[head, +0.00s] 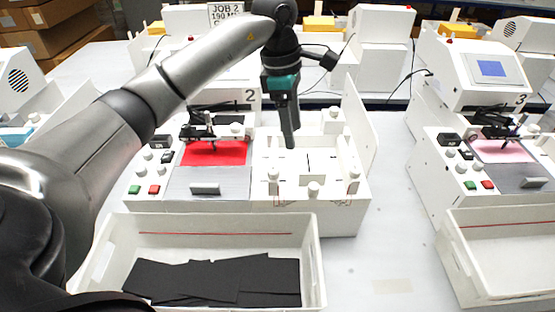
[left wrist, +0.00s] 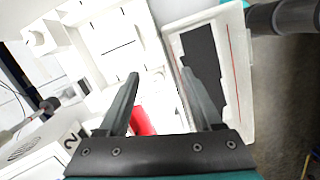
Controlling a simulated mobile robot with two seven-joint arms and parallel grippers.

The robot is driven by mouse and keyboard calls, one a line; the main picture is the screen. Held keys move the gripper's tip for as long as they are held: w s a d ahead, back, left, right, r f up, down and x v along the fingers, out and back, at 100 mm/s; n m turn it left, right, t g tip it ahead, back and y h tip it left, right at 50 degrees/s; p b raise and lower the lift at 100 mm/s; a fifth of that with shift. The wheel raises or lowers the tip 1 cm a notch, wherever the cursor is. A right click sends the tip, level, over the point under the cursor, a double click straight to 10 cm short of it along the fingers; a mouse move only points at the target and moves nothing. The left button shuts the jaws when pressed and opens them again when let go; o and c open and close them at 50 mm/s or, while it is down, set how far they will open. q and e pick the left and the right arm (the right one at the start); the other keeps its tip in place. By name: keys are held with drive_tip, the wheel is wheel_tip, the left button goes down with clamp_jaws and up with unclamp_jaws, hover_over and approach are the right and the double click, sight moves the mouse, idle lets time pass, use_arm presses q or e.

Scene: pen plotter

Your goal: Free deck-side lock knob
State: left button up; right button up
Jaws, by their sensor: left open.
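Plotter 2's white box section (head: 362,190) stands right of its grey deck (head: 222,182). White knobs sit along its edges: one at the deck side (head: 273,174), one in front (head: 314,189), one at the right (head: 354,174) and one at the back (head: 334,114). I cannot tell whether any is locked. My left gripper (head: 290,143) is open and empty, pointing down above the box's back left part, apart from the knobs in view. In the left wrist view its two fingers (left wrist: 160,78) are spread, with the red sheet (left wrist: 142,120) showing between them. My right gripper is not in view.
A white bin (head: 312,250) with black sheets (head: 215,280) stands in front. A raised white panel (head: 361,125) stands at the box's right. The pen carriage (head: 198,130) is over the red sheet (head: 215,153). Plotter 3 (head: 440,150) is at right; the table between is mostly clear.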

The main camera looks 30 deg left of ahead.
use_arm(q)
drive_tip(key=r+y, duration=0.1)
drive_tip(key=y, duration=0.1)
hover_over(273, 170)
drive_tip(key=shift+g, duration=0.3)
wheel_tip(273, 170, down, 15)
drive_tip(key=shift+r+p, duration=0.2)
drive_tip(key=shift+p, duration=0.3)
clamp_jaws()
